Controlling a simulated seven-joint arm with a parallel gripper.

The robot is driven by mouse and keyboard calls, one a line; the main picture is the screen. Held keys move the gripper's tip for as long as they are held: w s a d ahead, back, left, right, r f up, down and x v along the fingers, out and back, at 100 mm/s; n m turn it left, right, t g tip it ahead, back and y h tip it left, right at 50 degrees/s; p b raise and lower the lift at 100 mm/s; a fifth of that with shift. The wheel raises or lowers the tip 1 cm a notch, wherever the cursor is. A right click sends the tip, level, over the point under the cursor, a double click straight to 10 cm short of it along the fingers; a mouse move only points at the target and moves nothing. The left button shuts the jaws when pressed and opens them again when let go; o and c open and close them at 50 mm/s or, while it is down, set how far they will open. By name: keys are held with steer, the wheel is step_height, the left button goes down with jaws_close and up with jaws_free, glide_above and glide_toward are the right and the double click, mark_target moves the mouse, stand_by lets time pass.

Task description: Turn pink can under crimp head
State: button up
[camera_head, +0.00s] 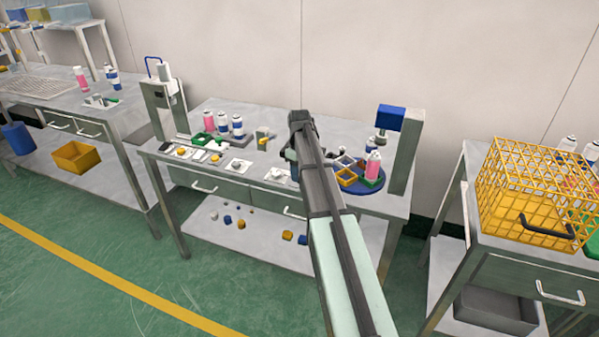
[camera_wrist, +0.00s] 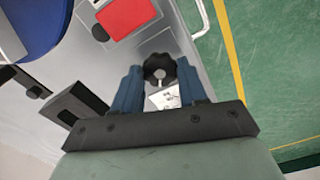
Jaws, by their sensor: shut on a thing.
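The pink can (camera_head: 372,168) stands upright in a green holder (camera_head: 372,182) on a blue round turntable (camera_head: 352,187), at the right end of the middle bench. The crimp head (camera_head: 390,118), a blue block on a grey post, is close above and slightly right of the can; exact alignment is unclear. My gripper (camera_wrist: 160,78) is shut on a black scalloped knob (camera_wrist: 159,68), held between its blue fingers. The turntable's edge (camera_wrist: 35,28) shows at the wrist view's upper left. The can is not in the wrist view, and my arm hides the knob in the head view.
A pink can (camera_head: 209,121) and white-blue cans (camera_head: 237,126) stand at the bench's left, behind small parts on plates. A yellow wire basket (camera_head: 535,195) stands on the right table. A red tray (camera_wrist: 126,16) lies near the knob.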

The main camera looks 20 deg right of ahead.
steer(key=n, duration=0.5)
steer(key=shift+n, duration=0.4)
stand_by(0.4)
steer(key=o, duration=1.1)
steer(key=shift+c, duration=0.2)
steer(key=shift+r, duration=0.1)
step_height(320, 180, up, 14)
steer(key=shift+f, duration=0.25)
